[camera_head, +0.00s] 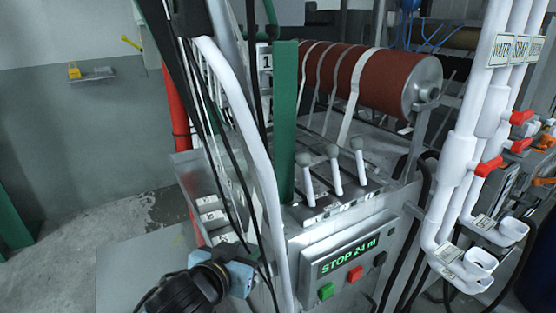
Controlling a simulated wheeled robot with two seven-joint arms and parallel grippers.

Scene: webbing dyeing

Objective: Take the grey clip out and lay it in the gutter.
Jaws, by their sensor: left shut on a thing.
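My left gripper (221,267) is low in the head view, at the left side of the machine, next to the white tube and black cables. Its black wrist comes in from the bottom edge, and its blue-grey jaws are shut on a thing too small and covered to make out. I cannot pick out the grey clip for certain. A metal tray with labelled steps (211,216) stands just above and left of the gripper. I cannot tell whether this is the gutter. My right gripper is not in view.
A panel reading STOP (348,258) has green, red and black buttons. Several grey-knobbed levers (335,167) stand above it. A dark red roller (370,80) carries pale webbing. White pipes with red valves (467,150) stand at right. A green post (285,120) rises beside the levers.

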